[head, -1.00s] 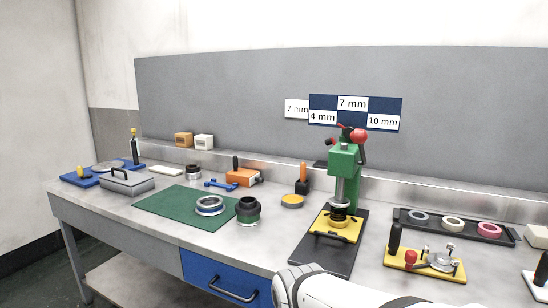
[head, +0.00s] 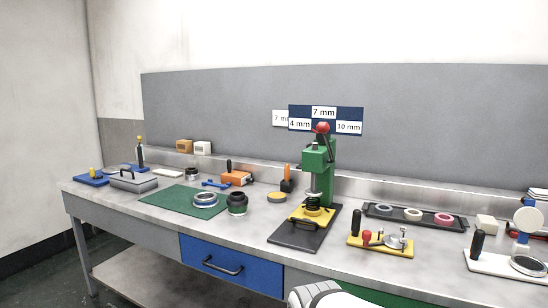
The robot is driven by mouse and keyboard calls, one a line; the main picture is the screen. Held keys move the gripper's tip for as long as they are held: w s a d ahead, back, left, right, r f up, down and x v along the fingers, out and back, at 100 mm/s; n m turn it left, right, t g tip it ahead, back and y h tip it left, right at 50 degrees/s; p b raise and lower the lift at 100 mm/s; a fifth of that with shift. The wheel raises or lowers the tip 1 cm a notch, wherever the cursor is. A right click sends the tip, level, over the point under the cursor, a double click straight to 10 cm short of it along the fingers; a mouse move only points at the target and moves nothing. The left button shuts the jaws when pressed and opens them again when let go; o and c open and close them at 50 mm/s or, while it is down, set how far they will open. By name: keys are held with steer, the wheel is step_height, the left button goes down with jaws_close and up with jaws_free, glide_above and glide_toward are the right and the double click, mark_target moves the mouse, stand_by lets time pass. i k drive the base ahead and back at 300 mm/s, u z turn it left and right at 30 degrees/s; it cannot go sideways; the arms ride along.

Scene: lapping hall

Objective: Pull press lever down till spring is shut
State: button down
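The green press (head: 318,165) stands upright on a black base board (head: 294,234) with a yellow plate (head: 316,217) on the workbench. Its lever (head: 330,146) ends in a red ball (head: 322,128) near the top of the press. A dark coil spring (head: 313,203) sits under the ram on the yellow plate, and gaps between its coils are too small to judge. Part of my white arm (head: 325,295) shows at the bottom edge, below and in front of the press. My gripper is not in view.
Right of the press are a yellow clamp fixture (head: 380,246) and a black tray (head: 425,217) with several rings. Left are a green mat (head: 184,201), a dark ring stack (head: 237,203) and an orange box (head: 236,178). The blue drawer (head: 231,266) is below the bench top.

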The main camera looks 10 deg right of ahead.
mark_target(323, 128)
steer(key=z, duration=0.1)
steer(key=i, duration=1)
steer(key=z, duration=0.1)
